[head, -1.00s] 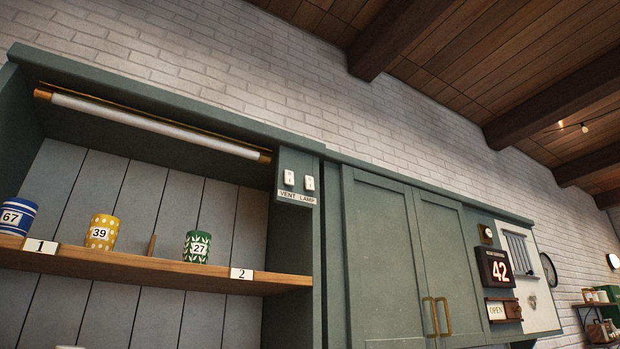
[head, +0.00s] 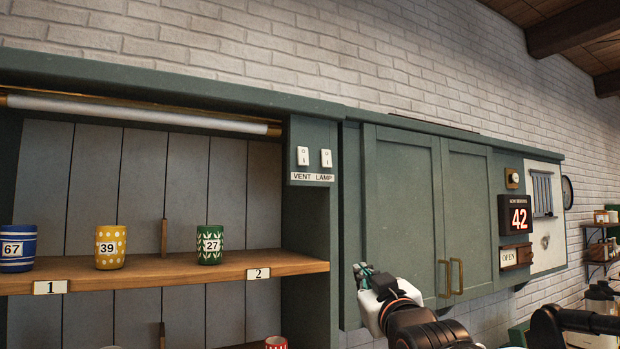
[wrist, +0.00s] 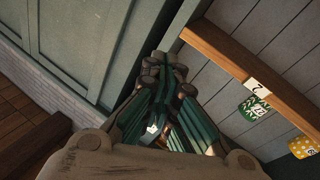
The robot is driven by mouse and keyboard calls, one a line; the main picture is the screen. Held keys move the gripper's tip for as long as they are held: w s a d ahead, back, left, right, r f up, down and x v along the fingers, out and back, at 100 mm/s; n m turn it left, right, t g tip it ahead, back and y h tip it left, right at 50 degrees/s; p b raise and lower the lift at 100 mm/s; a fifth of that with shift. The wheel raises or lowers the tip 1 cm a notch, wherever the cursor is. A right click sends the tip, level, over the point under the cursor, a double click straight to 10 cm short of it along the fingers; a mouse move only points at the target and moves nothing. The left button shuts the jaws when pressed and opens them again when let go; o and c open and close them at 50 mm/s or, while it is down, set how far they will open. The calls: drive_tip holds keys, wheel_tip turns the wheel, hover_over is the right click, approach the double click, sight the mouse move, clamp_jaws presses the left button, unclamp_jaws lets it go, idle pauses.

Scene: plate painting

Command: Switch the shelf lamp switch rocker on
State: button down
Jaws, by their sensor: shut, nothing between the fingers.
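The lamp switch rocker (head: 326,158) is a small white rocker on the green upright panel between the open shelf and the closed cabinet. The label (head: 311,177) beneath reads "VENT LAMP", with LAMP on the right. The vent rocker (head: 303,156) is just left of it. The shelf lamp tube (head: 150,114) runs under the shelf top and looks whitish; I cannot tell if it is lit. My gripper (head: 362,270) is shut and empty, below and right of the switches, apart from them. In the wrist view its fingers (wrist: 160,75) are together; the switches do not show there.
A wooden shelf (head: 130,273) holds a blue cup (head: 17,250), a yellow cup (head: 110,261) and a green cup (head: 209,257). The closed cabinet doors (head: 405,200) with brass handles (head: 451,279) stand behind my arm. A red "42" display (head: 515,216) hangs further right.

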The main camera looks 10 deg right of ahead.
sight(326, 159)
drive_tip(key=w+r+n+t+p, duration=0.1)
drive_tip(key=r+p, duration=0.5)
drive_tip(key=r, duration=0.7)
drive_tip(key=w+r+n+t+y+p, duration=0.1)
drive_tip(key=r+t+p, duration=0.3)
drive_tip(key=r, duration=1)
drive_tip(key=shift+w+a+p, duration=0.2)
drive_tip(key=shift+w+p, duration=0.3)
drive_tip(key=shift+p, duration=0.35)
drive_tip(key=shift+w+a+f+b, duration=0.15)
drive_tip(key=shift+w+a+b, duration=0.25)
drive_tip(key=shift+w, duration=1)
drive_tip(key=shift+w+a+f+b, duration=0.2)
drive_tip(key=shift+w+a, duration=0.3)
drive_tip(key=shift+w, duration=0.85)
drive_tip(key=shift+w+a+f+b, duration=0.15)
drive_tip(key=shift+w+a+b, duration=0.25)
drive_tip(key=shift+w, duration=1)
drive_tip(key=shift+w+a, duration=0.1)
drive_tip(key=shift+w+a+f, duration=0.1)
drive_tip(key=shift+w, duration=0.2)
drive_tip(key=shift+w, duration=0.15)
drive_tip(key=shift+s, duration=0.6)
